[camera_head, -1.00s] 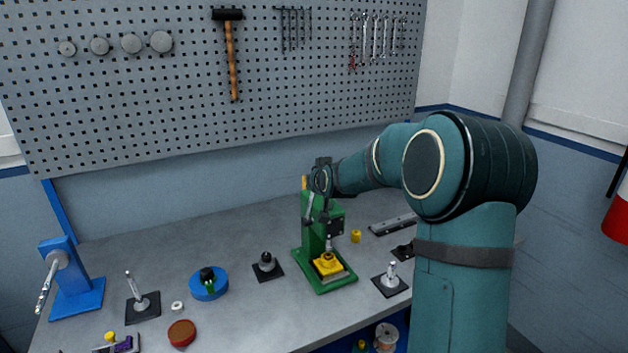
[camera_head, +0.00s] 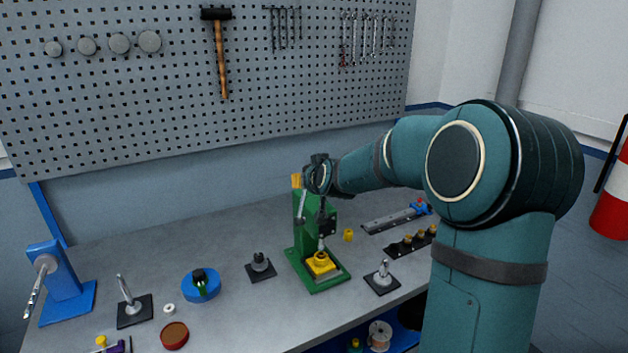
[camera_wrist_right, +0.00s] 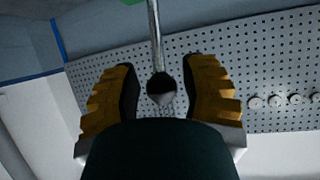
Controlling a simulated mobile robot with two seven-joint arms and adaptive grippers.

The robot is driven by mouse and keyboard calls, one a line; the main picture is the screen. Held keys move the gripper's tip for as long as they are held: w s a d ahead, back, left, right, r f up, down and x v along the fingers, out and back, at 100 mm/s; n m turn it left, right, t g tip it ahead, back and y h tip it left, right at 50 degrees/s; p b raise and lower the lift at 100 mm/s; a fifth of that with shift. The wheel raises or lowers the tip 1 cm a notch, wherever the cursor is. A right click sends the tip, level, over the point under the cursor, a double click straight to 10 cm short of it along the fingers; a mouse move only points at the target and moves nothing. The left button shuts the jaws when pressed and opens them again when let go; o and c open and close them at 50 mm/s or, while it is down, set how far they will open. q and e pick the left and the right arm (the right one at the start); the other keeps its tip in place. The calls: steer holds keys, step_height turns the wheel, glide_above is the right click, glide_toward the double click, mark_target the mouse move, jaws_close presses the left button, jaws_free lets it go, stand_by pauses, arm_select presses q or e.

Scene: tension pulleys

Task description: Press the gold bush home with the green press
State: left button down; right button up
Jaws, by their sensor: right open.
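The green press (camera_head: 303,232) stands mid-bench. A yellow block (camera_head: 321,268) sits on its base, with a gold bush (camera_head: 321,257) on top under the thin ram (camera_head: 321,243); I cannot tell how deep the bush sits. The press's grey lever (camera_head: 302,206) rises toward my right gripper (camera_head: 318,176) at the press's upper part. In the right wrist view the lever rod (camera_wrist_right: 155,40) ends in a dark knob (camera_wrist_right: 161,88) between the open yellow-padded fingers (camera_wrist_right: 160,92), with gaps at both sides. My left gripper is not in view.
A yellow cylinder (camera_head: 348,235) stands right of the press. A black rack (camera_head: 410,243) with gold pieces and a grey rail (camera_head: 388,221) lie further right. Posts on black plates flank the press (camera_head: 261,268) (camera_head: 382,279). A blue round fixture (camera_head: 201,287) stands left.

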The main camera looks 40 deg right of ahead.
steer(key=shift+v, duration=1.5)
steer(key=shift+a+f, duration=0.1)
